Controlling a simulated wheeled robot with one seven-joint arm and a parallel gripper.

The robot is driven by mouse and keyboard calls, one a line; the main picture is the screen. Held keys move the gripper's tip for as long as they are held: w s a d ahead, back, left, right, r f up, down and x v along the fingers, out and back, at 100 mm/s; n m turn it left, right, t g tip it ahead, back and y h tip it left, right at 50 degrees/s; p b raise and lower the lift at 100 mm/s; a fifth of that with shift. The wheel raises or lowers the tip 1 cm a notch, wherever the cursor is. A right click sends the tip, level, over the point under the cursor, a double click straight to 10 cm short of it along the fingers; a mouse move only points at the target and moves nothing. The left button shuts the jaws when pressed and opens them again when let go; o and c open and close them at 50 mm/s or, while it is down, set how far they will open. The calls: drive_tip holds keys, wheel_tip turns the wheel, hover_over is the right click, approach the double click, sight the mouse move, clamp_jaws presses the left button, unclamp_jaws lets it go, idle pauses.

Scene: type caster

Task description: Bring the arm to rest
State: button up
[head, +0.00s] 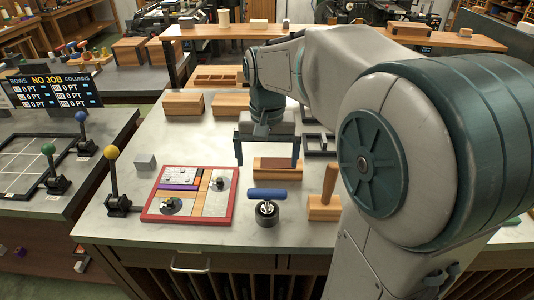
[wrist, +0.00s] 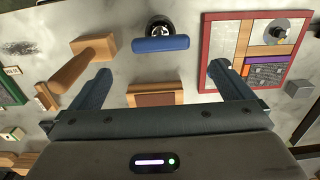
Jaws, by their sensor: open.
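My arm reaches from the right over the grey worktop (head: 190,115). My gripper (head: 267,165) is open, with its two fingers well apart and pointing down above the worktop. In the wrist view my gripper (wrist: 158,82) also shows open, with nothing between its fingers. Beneath it lies a wooden block with a dark brown face (head: 278,169); in the wrist view this block (wrist: 155,95) shows between the fingers, apart from them. I cannot tell the exact height of the fingers above the worktop.
A red-framed tray (head: 148,212) of blocks lies left of my gripper. A blue-handled stamp (head: 266,196) and a wooden-handled tool (head: 328,190) stand in front. A yellow-knobbed lever (head: 112,175) and a grey cube (head: 145,161) are farther left. Wooden blocks (head: 183,104) stand behind.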

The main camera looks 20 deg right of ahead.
drive_tip(key=shift+r, duration=0.35)
drive_tip(key=s+f+n+t, duration=0.3)
drive_tip(key=s+f, duration=0.1)
drive_tip(key=s, duration=0.9)
drive_tip(key=shift+s+f+n, duration=0.3)
drive_tip(key=shift+s+n, duration=0.05)
drive_tip(key=shift+n, duration=0.05)
idle(0.4)
